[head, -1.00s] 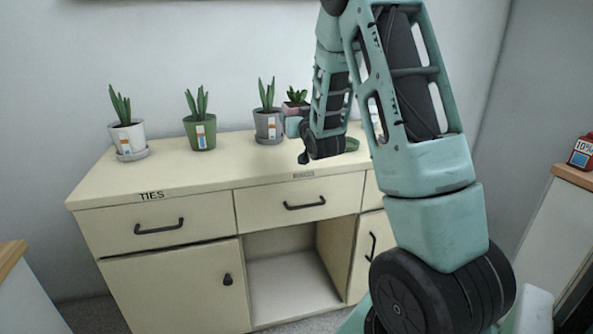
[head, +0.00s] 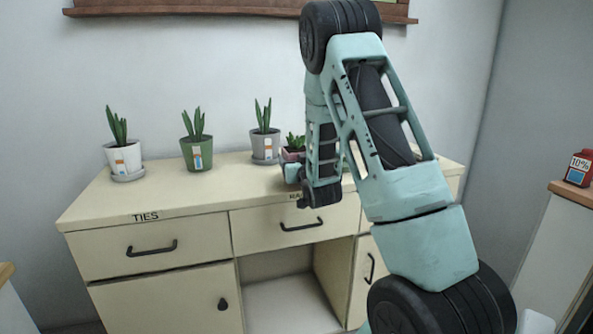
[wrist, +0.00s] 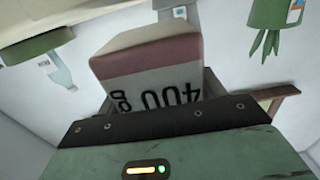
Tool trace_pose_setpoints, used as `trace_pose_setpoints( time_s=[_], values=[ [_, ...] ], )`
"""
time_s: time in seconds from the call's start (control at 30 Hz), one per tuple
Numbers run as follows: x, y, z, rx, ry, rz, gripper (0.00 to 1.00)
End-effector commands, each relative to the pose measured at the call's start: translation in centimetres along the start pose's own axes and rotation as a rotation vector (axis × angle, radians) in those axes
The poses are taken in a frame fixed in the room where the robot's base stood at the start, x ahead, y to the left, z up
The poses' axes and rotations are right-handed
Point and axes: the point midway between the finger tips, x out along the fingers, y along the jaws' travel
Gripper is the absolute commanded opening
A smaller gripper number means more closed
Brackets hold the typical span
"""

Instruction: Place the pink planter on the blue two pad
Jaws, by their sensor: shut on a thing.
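The pink planter (head: 291,155), with a small green succulent, is held at my gripper (head: 294,172) over the cabinet top in the head view. The arm hides part of it. In the wrist view, which looks upside down, a boxy body (wrist: 150,58) with a pink band and "400 g" lettering fills the space before my gripper. I take it to be the planter. My gripper is shut on it. I cannot make out the blue two pad in either view.
White (head: 123,157), green (head: 197,153) and grey (head: 265,145) potted plants stand along the back of the cream cabinet (head: 100,205). Its front top is clear at left. A red bottle (head: 578,168) stands on the right-hand counter. A shelf (head: 200,10) hangs above.

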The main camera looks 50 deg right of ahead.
Motion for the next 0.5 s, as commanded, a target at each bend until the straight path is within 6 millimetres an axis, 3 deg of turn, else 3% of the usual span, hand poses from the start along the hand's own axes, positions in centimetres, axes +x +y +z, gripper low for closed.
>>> trace_pose_setpoints(
  time_s=[0.13,0.5],
  values=[
    [0.1,0.0,1.9,0.000,0.003,0.001,0.27],
    [0.0,0.0,2.2,0.000,0.004,0.000,0.27]
  ],
)
